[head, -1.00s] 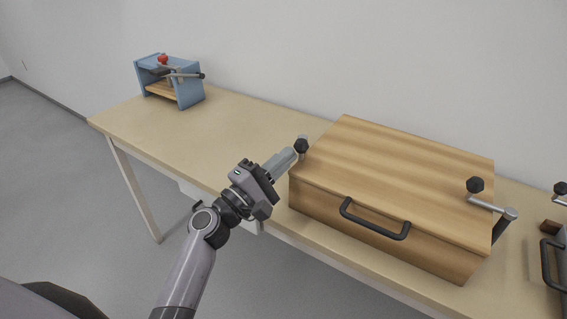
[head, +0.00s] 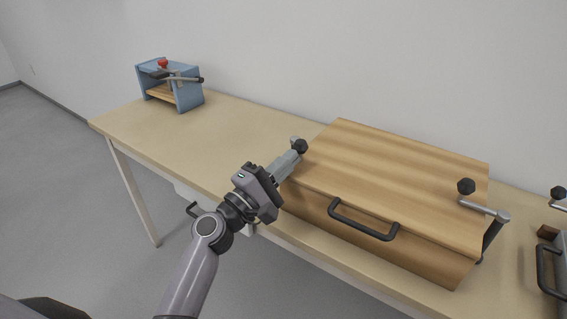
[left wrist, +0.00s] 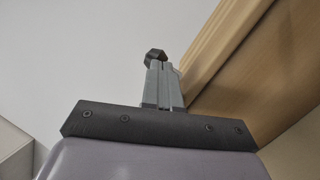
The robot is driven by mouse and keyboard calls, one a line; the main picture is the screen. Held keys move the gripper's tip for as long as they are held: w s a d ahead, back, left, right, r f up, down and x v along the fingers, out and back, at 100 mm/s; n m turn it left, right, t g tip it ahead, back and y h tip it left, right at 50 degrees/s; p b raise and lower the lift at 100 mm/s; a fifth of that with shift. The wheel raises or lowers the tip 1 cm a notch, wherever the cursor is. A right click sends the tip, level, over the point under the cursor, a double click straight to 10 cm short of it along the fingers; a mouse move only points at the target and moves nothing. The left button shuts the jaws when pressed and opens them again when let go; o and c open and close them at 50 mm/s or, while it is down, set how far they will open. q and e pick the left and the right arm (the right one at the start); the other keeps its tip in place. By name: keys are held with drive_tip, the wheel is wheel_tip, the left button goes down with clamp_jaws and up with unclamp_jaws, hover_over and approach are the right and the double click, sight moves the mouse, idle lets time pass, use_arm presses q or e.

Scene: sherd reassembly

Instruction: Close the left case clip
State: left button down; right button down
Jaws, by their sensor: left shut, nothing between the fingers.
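The wooden case (head: 390,185) stands on the table with its lid down and a black handle (head: 362,220) on its front. The left clip (head: 300,146), a black knob on a short grey metal arm, is at the lid's left edge. My left gripper (head: 296,158) is shut and empty, its fingertips close against the clip just below the knob. In the left wrist view the shut fingers (left wrist: 163,80) point at the black knob (left wrist: 155,55); whether they touch it I cannot tell. The clip's lower part is hidden behind the gripper. My right gripper is not in view.
The right clip (head: 480,205) has its knob over the lid's right side. A blue stand (head: 172,85) with a red knob is at the table's far left. A grey case (head: 555,260) is at the right edge. The table (head: 225,135) between stand and case is clear.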

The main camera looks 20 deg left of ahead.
use_arm(q)
drive_tip(key=shift+d, duration=0.3)
idle(0.5)
drive_tip(key=b+v, duration=0.2)
drive_tip(key=v, duration=0.5)
idle(0.3)
drive_tip(key=a+f+m+g+h, duration=0.2)
drive_tip(key=a+h, duration=0.3)
drive_tip(key=a, duration=0.4)
drive_tip(key=shift+w+a+f+m+g+p, duration=0.2)
drive_tip(key=shift+a+m+g+p, duration=0.2)
drive_tip(key=shift+m+g, duration=0.2)
